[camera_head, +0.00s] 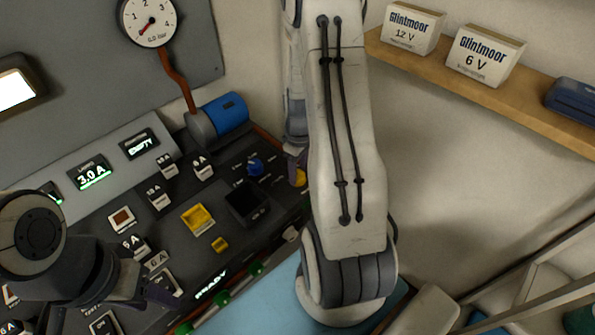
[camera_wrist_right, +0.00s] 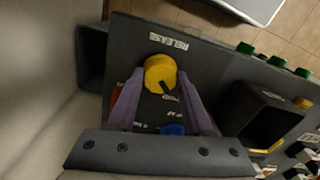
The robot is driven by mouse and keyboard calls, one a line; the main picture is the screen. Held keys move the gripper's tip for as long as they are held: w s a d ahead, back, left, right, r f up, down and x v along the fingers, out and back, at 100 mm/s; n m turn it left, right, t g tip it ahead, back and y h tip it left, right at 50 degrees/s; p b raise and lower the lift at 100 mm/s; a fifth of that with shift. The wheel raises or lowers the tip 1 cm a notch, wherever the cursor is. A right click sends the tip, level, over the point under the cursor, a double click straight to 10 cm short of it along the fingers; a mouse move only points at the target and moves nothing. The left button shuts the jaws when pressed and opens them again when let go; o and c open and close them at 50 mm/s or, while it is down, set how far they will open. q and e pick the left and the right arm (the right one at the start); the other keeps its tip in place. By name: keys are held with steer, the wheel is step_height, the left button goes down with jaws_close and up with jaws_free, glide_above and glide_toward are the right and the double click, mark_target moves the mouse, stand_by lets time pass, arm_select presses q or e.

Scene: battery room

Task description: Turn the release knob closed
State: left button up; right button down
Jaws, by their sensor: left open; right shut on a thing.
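The release knob (camera_wrist_right: 160,72) is round and yellow with a dark pointer mark, beside the printed word RELEASE on the dark panel. In the head view a small part of the knob (camera_head: 299,178) shows at the panel's right end, partly hidden by my right arm. My right gripper (camera_wrist_right: 161,88) has its two purple fingers on either side of the knob and is shut on it. It barely shows in the head view (camera_head: 295,157). My left gripper (camera_head: 108,303) is open and empty over the panel's lower left part.
A blue knob (camera_head: 255,167) and a dark square recess (camera_head: 246,202) lie near the release knob. A blue cylinder (camera_head: 225,112) stands behind. Several green-tipped posts (camera_head: 222,297) line the front edge. A wooden shelf (camera_head: 480,86) holds battery boxes at right.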

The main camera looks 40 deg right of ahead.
mark_target(298, 173)
steer(key=shift+w, duration=0.1)
stand_by(0.3)
steer(key=shift+c, duration=1.5)
jaws_free()
steer(key=shift+r, duration=0.1)
step_height(298, 173, up, 10)
steer(key=shift+d+r, duration=0.15)
